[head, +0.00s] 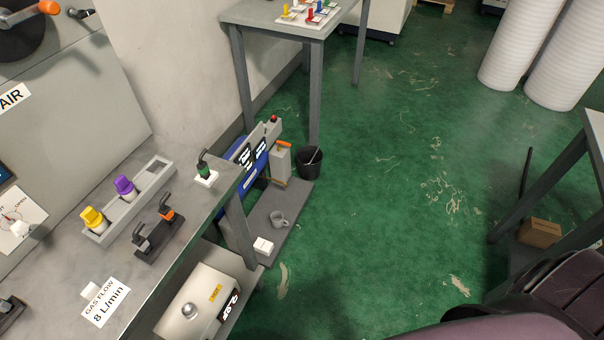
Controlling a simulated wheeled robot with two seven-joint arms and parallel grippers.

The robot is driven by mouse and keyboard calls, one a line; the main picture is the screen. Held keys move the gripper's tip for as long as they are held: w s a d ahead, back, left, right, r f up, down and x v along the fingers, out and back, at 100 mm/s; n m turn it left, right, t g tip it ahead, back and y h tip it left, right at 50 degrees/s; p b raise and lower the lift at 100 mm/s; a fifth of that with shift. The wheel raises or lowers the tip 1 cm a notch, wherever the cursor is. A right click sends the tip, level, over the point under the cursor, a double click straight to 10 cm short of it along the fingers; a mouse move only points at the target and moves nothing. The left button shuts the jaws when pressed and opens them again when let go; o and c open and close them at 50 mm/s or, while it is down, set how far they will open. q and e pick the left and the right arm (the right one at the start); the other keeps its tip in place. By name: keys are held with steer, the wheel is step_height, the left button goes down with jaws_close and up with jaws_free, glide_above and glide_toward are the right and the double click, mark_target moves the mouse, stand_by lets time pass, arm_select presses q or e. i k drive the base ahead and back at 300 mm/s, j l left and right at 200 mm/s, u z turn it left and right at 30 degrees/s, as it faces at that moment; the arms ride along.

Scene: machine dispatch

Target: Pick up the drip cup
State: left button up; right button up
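A small grey cup with a handle, which looks like the drip cup (278,219), stands upright on a low grey platform (268,203) near the floor. The platform lies beyond the workbench's right edge. A small white block (263,245) is on the platform just in front of the cup. Neither of my grippers shows in the head view, so their distance to the cup and whether they are open cannot be seen.
A black bucket (310,162) stands behind the platform. Green floor (390,230) to the right is clear.

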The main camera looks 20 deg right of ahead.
mark_target(277, 220)
steer(key=z, duration=0.45)
steer(key=u, duration=0.65)
steer(key=i+l+u, duration=0.1)
steer(key=l+u, duration=0.25)
steer(key=l, duration=0.15)
steer(key=i+l+u, duration=0.1)
steer(key=l+u, duration=0.25)
steer(key=l, duration=0.15)
steer(key=l+u, duration=0.35)
steer(key=l, duration=0.15)
